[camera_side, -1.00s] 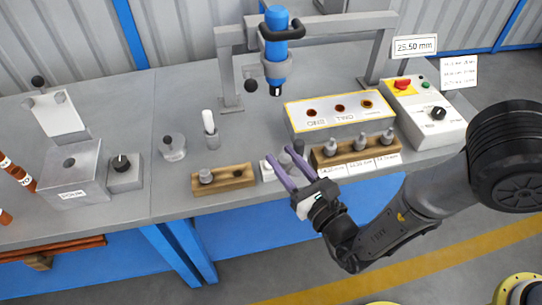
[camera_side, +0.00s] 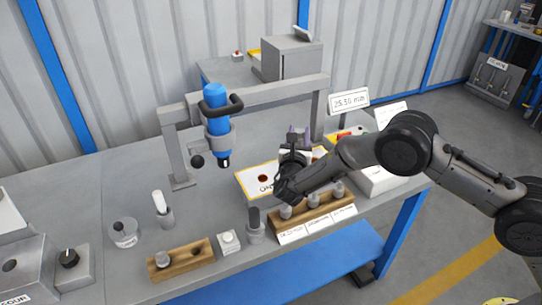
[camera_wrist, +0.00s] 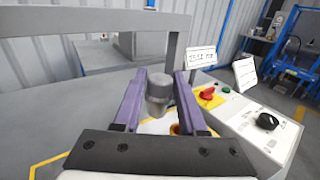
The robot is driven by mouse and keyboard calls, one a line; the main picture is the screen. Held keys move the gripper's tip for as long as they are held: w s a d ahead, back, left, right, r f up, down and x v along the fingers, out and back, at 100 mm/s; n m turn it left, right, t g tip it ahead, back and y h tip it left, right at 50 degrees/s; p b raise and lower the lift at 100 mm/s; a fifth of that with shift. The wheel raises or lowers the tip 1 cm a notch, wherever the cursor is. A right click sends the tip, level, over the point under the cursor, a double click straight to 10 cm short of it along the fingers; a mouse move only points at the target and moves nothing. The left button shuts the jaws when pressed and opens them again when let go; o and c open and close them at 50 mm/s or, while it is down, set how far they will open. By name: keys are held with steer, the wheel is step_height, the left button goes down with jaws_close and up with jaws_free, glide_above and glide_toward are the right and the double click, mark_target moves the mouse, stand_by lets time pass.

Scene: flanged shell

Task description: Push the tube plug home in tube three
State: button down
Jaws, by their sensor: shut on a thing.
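The tube block, a pale box with a yellow border (camera_side: 246,182), stands mid-bench. Its tube marked ONE (camera_side: 263,178) shows; my arm covers most of the rest in the side view. In the wrist view, an orange-rimmed tube opening (camera_wrist: 175,128) lies just below the plug. My gripper (camera_side: 299,132), with purple fingers, is over the right part of the block. In the wrist view, it is shut on a grey cylindrical plug (camera_wrist: 158,88), held between the fingertips. The plug's lower end is near the opening; I cannot tell whether it has entered.
A wooden rack with several grey plugs (camera_side: 315,212) stands in front of the block. A blue tool on a grey frame (camera_side: 217,108) stands behind left. The control box with a red button (camera_wrist: 208,94) is at right. Another wooden rack (camera_side: 180,262) is at front left.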

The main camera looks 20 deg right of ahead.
steer(key=w+d+m+g+h, duration=0.1)
steer(key=d, duration=0.6)
steer(key=shift+w+d+f+h, duration=0.15)
steer(key=shift+d+f+h, duration=0.05)
steer(key=shift+f+h, duration=0.15)
steer(key=shift+a+f, duration=0.1)
steer(key=shift+f, duration=2.75)
steer(key=shift+f, duration=1.85)
steer(key=shift+r, duration=0.2)
steer(key=shift+r, duration=1.15)
steer(key=shift+f, duration=0.95)
